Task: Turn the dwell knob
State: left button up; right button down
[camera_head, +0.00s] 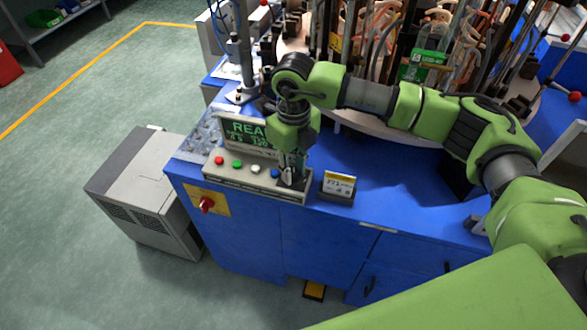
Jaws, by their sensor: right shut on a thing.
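The control panel (235,173) stands on the front left of the blue bench, with red, green, white and blue buttons in a row. Behind the buttons is a display (243,132) with green text, partly covered by my arm. My right gripper (291,180) points down at the right end of the panel, just right of the blue button. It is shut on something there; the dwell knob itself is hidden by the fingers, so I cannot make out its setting. My left gripper is not in view.
A small sign in a dark holder (338,187) stands close to the right of the gripper. A red switch (207,204) is on the bench front (240,245). A machine with many rods and tubes (400,60) fills the back. A grey cabinet (150,190) stands at left.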

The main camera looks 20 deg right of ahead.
aim_at(293, 172)
jog(key=shift+r, duration=0.1)
jog(key=c, duration=2)
grip_release()
jog(key=shift+c, duration=0.2)
notch_tip(293, 172, up, 12)
